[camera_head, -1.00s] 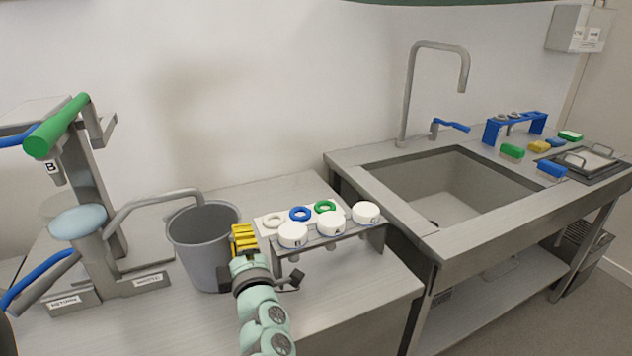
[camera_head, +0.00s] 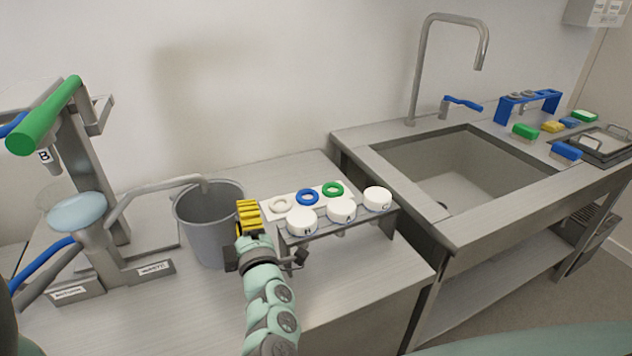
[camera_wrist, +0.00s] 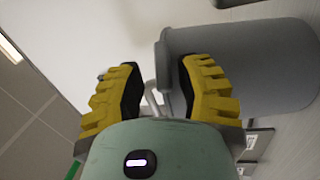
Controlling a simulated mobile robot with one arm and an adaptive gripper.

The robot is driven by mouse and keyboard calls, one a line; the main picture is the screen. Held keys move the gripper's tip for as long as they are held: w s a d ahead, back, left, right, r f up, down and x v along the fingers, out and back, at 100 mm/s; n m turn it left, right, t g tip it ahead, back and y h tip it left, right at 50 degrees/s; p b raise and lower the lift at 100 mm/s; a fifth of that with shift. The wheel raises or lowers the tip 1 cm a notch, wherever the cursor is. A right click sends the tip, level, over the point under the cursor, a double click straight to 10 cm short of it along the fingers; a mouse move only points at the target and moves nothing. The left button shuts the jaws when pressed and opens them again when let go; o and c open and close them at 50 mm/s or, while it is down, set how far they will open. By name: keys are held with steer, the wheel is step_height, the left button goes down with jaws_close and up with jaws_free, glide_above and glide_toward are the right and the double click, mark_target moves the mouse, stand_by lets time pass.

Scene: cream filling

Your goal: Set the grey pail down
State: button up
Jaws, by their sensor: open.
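The grey pail (camera_head: 206,240) stands upright on the steel bench, under the end of a curved spout pipe. My gripper (camera_head: 249,214) is just right of the pail's rim, with yellow ridged fingers. The pail's inside bottom is hidden in the head view.
A dispenser with a green handle (camera_head: 45,115) stands left of the pail. A rack (camera_head: 330,225) with white caps (camera_head: 302,220) and coloured rings is close right of my gripper. A sink (camera_head: 450,175) lies further right. The bench front is clear.

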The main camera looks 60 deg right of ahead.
steer(key=b+v, duration=0.2)
steer(key=v, duration=1)
steer(key=shift+b, duration=0.4)
